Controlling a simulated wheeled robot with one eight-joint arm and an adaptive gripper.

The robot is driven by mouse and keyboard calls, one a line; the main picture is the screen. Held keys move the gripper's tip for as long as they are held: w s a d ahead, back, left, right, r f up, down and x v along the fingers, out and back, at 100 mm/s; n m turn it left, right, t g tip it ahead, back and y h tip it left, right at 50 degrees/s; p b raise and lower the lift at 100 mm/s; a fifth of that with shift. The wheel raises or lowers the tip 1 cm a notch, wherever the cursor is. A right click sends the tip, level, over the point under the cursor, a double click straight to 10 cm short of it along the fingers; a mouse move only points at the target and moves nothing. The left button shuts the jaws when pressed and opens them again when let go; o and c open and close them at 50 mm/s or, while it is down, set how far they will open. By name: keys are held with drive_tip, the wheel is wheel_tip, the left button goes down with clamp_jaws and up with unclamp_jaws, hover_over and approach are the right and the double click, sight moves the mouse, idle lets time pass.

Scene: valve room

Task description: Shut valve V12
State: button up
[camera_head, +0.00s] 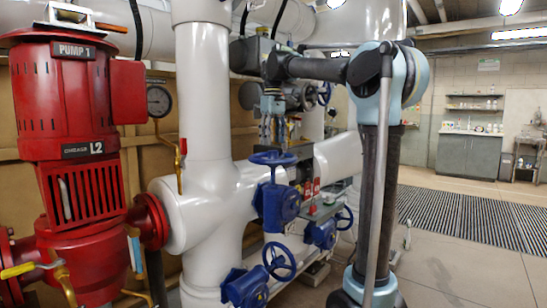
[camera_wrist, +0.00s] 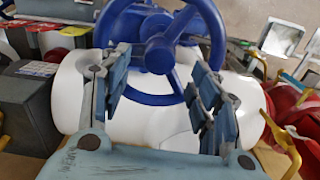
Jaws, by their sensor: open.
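My gripper (camera_head: 272,132) hangs pointing down in the head view, just above a blue handwheel (camera_head: 273,158) on a blue valve body (camera_head: 277,203) by the white pipe. In the wrist view my gripper (camera_wrist: 160,75) is open, with its padded fingers spread to either side and nothing held. A large blue handwheel (camera_wrist: 158,98) with a blue hub lies ahead of and between the fingers. I cannot tell whether the fingers touch it. No V12 tag is legible in either view, so I cannot tell which valve is V12.
Other blue handwheels (camera_head: 280,262) and (camera_head: 343,217) sit lower on nearby valves. The red pump (camera_head: 65,100) marked PUMP 1 and a pressure gauge (camera_head: 159,100) stand left. The wide white pipe (camera_head: 203,110) rises beside the arm. Open floor (camera_head: 450,270) lies right.

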sight(273, 154)
drive_tip(key=shift+f, duration=3.3)
drive_tip(key=shift+s, duration=0.1)
drive_tip(key=c, duration=0.9)
